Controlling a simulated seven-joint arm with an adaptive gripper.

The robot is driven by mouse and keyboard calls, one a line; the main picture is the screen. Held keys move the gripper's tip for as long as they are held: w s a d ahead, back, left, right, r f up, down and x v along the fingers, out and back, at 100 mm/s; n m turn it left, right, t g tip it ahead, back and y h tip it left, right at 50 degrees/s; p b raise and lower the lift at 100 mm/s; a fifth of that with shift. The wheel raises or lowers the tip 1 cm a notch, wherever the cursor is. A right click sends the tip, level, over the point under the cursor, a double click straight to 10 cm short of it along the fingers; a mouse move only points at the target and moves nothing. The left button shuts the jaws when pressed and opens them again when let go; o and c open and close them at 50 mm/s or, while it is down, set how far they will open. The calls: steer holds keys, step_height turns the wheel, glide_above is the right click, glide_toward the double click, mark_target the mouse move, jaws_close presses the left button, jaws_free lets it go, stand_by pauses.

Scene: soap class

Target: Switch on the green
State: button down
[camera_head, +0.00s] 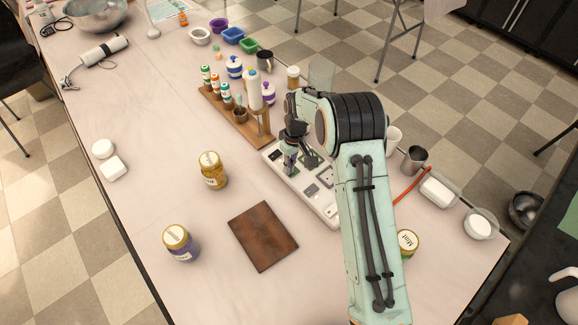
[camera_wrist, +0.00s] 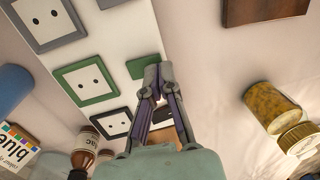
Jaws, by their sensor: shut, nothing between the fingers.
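A white power strip (camera_head: 322,207) lies on the table, partly hidden behind my arm in the head view. In the wrist view the strip (camera_wrist: 118,42) carries a green-framed socket (camera_wrist: 86,83) and, beside it, a green switch (camera_wrist: 139,66). My gripper (camera_wrist: 154,80) is shut and empty. Its fingertips overlap the right part of the green switch in the wrist view; I cannot tell whether they touch it. In the head view my gripper (camera_head: 289,169) is over the far-left part of the strip. The switch's on or off position cannot be told.
A grey-framed socket (camera_wrist: 48,20) and a black-framed socket (camera_wrist: 112,124) flank the green one. A wooden rack (camera_head: 240,128) with bottles stands close behind the strip. A gold jar (camera_head: 212,170) and a brown board (camera_head: 263,236) lie to the left. The table's left front is mostly clear.

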steer(key=shift+f, duration=0.25)
steer(key=shift+s+a+f, duration=0.1)
steer(key=shift+f, duration=0.1)
stand_by(0.4)
steer(key=shift+w+d+r, duration=0.3)
steer(key=shift+w+d, duration=0.25)
step_height(320, 180, up, 14)
steer(key=s+a, duration=0.1)
stand_by(0.4)
stand_by(0.4)
